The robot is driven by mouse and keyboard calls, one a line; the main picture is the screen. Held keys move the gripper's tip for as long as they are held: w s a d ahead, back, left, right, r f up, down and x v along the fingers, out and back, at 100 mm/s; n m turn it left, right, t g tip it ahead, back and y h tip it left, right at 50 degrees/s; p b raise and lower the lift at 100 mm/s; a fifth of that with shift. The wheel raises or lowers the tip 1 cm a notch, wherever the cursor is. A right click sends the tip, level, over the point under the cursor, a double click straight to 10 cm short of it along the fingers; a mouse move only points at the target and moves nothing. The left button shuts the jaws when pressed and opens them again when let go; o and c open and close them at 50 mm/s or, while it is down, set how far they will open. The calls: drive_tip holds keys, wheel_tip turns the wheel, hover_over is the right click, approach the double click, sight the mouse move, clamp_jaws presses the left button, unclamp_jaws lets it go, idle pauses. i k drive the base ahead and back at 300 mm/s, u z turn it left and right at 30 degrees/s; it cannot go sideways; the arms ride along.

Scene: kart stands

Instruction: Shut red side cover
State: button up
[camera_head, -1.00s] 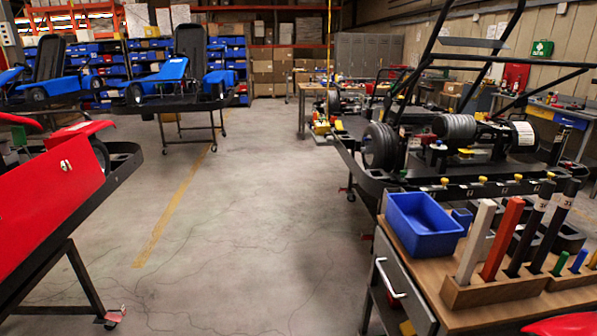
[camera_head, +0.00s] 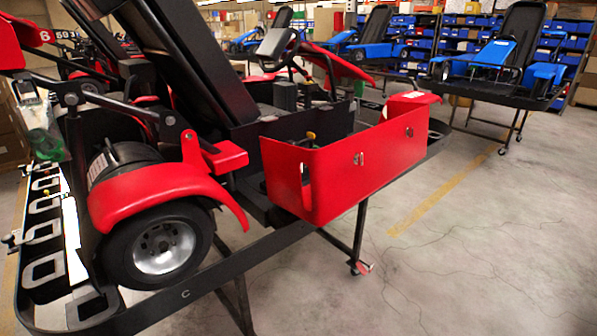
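The red side cover (camera_head: 345,172) is on the near side of a red kart in the middle of the head view. It stands out from the kart's side, and a gap shows behind it at its left part. What lies inside, behind the cover, is mostly hidden. My gripper is not in view.
The black stand frame (camera_head: 245,258) runs along the kart's near side, with legs reaching the floor (camera_head: 470,255). The grey floor at right is clear. A blue kart (camera_head: 500,62) stands at the back right before shelves of blue bins.

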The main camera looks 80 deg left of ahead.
sight(337, 184)
drive_tip(key=u, duration=2.2)
drive_tip(key=k, duration=0.4)
drive_tip(key=z, duration=1.05)
drive_tip(key=i, duration=0.7)
drive_tip(key=u, duration=0.85)
drive_tip(key=i, duration=0.3)
drive_tip(key=u, duration=0.25)
